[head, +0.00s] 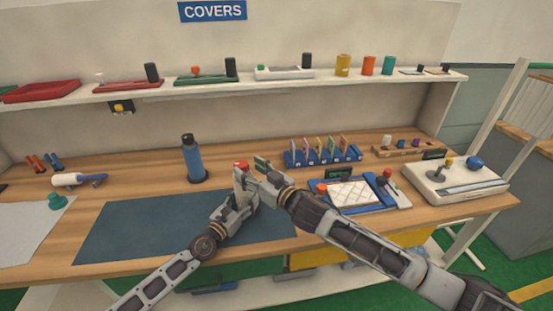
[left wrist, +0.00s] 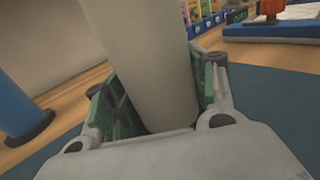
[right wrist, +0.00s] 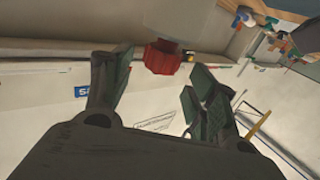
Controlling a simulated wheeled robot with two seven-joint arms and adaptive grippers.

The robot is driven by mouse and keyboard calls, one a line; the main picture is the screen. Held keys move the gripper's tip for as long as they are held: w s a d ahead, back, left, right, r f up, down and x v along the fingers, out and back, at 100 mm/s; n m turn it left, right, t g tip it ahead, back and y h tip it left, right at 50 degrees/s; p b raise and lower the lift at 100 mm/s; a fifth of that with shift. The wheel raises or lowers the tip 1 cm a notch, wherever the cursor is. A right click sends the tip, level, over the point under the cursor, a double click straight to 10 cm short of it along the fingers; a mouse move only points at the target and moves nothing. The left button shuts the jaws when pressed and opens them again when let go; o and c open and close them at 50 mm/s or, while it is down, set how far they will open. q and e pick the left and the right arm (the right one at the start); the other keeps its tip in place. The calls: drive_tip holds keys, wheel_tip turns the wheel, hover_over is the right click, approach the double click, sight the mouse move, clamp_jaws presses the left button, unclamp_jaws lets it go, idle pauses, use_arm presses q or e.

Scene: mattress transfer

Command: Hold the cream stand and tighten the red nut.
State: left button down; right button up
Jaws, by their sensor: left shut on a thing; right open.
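The cream stand shows as a thick, pale column in the left wrist view (left wrist: 145,50). My left gripper (head: 241,190) is shut on it, with green pads on either side of the column (left wrist: 155,97). The red nut (head: 241,163) is at the stand's top in the head view. In the right wrist view the red nut (right wrist: 162,58) shows below the pale stand end (right wrist: 175,18), between and beyond the fingertips. My right gripper (head: 259,170) is open and empty, just right of the nut. I see no contact with the nut.
A blue bottle (head: 193,160) stands behind and left of the grippers. A dark blue mat (head: 130,228) lies below. A blue rack of coloured cards (head: 322,158) and a blue tray with a white pad (head: 352,195) are to the right. The mat's left part is clear.

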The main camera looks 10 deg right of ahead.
drive_tip(key=shift+v, duration=3.75)
drive_tip(key=w+d+n+t+h, duration=0.1)
drive_tip(key=w+d+h, duration=0.1)
drive_tip(key=w+h, duration=0.4)
drive_tip(key=w+d+f+n+t+h, duration=0.1)
drive_tip(key=w+d+n+h, duration=0.1)
drive_tip(key=w+h, duration=0.5)
drive_tip(key=shift+w+d+f+n+t+h, duration=0.3)
drive_tip(key=shift+t+h, duration=0.1)
drive_tip(key=shift+h, duration=0.3)
drive_tip(key=shift+s, duration=0.1)
